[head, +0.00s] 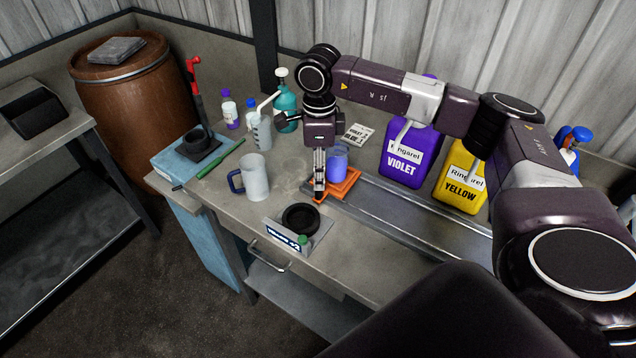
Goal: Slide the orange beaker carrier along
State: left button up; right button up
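The orange beaker carrier (345,186) sits on the workbench at the left end of a metal rail track (400,213). A blue-violet beaker (337,166) stands on it. My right gripper (319,194) points straight down at the carrier's left side, in front of the beaker's left edge. Its fingers look close together, and their tips are at about the carrier's height. I cannot tell whether they grip the carrier or only stand beside it. My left gripper is not in view.
A violet canister (408,158) and a yellow canister (460,178) stand behind the track. The track right of the carrier looks clear, partly hidden by my arm.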

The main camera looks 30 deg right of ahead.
aim_at(319, 198)
notch_tip(319, 198, down, 5)
jog(key=shift+w+p, duration=0.1)
jog(key=shift+p, duration=0.55)
jog(key=shift+c, duration=0.3)
grip_shut()
